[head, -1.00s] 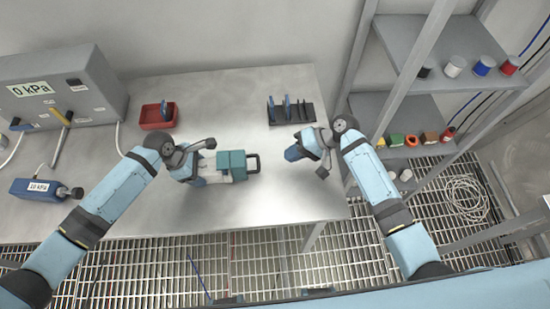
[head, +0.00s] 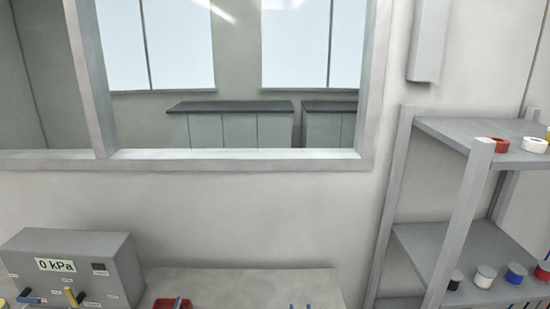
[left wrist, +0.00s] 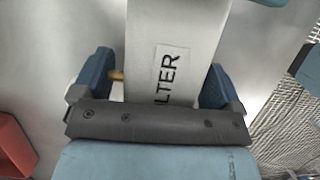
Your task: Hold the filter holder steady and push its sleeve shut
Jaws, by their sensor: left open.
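The filter holder's pale body (left wrist: 178,28) fills the upper middle of the left wrist view. Its black label is partly covered and reads "LTER". My left gripper (left wrist: 155,84) is open, with one blue finger on each side of the body. A strip of bare table shows between the left finger and the body; I cannot tell whether the right finger touches it. A small brass-coloured pin shows beside the left finger. A teal piece is cut off at the top right edge; I cannot tell whether it is the sleeve.
The head view faces the wall and window (head: 235,80). The gauge box (head: 75,265) reads 0 kPa at lower left, and a shelf rack (head: 465,150) stands at right.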

